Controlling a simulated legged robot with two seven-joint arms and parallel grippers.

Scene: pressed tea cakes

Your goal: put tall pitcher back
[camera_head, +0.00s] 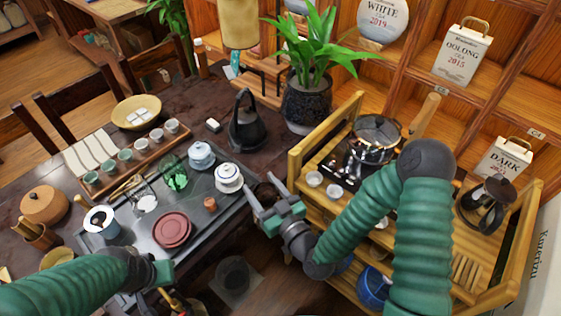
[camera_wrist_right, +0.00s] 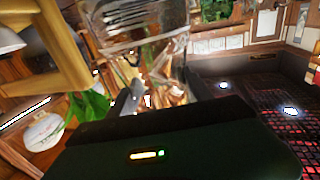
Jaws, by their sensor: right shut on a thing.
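A clear glass vessel, probably the tall pitcher, fills the top of the right wrist view (camera_wrist_right: 135,28), just beyond my right gripper (camera_wrist_right: 132,98). In the head view my right gripper (camera_head: 268,193) is between the tea table's right edge and the wooden cart. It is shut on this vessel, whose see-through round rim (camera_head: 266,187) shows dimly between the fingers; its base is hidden. My left gripper (camera_head: 163,274) is low at the table's front edge, partly hidden by its own arm; I cannot tell whether it is open.
The wooden cart (camera_head: 296,160) has railings and carries small white cups (camera_head: 314,179), a glass pot (camera_head: 375,135) and a French press (camera_head: 488,202). The tea tray (camera_head: 205,222) holds lidded white pots (camera_head: 228,177) and a red round dish (camera_head: 173,230). A black kettle (camera_head: 247,125) stands behind.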

